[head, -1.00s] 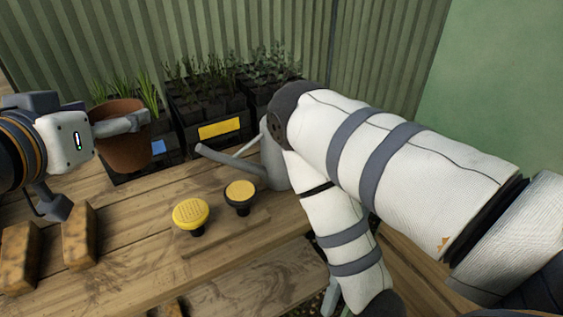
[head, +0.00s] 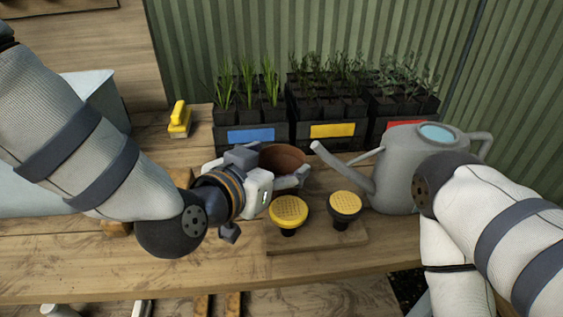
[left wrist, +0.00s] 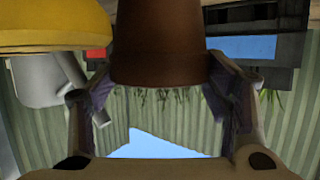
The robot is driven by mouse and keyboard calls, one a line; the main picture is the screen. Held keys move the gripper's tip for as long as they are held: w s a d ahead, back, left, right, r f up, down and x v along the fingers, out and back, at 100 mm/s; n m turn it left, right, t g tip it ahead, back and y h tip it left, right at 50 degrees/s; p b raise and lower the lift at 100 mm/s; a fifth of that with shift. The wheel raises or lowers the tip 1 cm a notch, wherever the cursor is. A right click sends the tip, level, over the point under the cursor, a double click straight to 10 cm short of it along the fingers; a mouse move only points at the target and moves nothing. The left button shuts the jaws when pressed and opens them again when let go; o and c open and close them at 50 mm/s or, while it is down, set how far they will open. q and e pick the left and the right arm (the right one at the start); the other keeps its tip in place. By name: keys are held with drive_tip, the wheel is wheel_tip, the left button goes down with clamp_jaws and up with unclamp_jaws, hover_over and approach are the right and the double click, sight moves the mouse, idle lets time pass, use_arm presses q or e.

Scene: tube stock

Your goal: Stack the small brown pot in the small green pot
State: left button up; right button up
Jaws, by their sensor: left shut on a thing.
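The small brown pot (head: 283,157) is upright, with its open rim showing in the head view behind my left gripper (head: 283,178). The left gripper is shut on it. In the left wrist view the brown pot (left wrist: 160,50) hangs between the two fingers (left wrist: 160,95), which touch its sides. My arm hides the pot's lower part in the head view, so I cannot tell whether it touches the table. No green pot shows in either current view. My right arm comes in from the right, but its gripper is out of view.
Seedling trays with blue (head: 250,135), yellow (head: 333,130) and red labels stand at the back. Two yellow-topped round pieces (head: 289,213) (head: 345,204) stand on a board close right of the gripper. A grey watering can (head: 400,165) stands farther right. A yellow brush (head: 179,120) lies back left.

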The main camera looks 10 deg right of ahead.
use_arm(q)
drive_tip(key=x, duration=0.2)
drive_tip(key=shift+w+d+f, duration=0.15)
drive_tip(key=shift+w, duration=0.05)
drive_tip(key=shift+f, duration=0.1)
drive_tip(key=shift+f, duration=0.1)
drive_tip(key=o, duration=1.1)
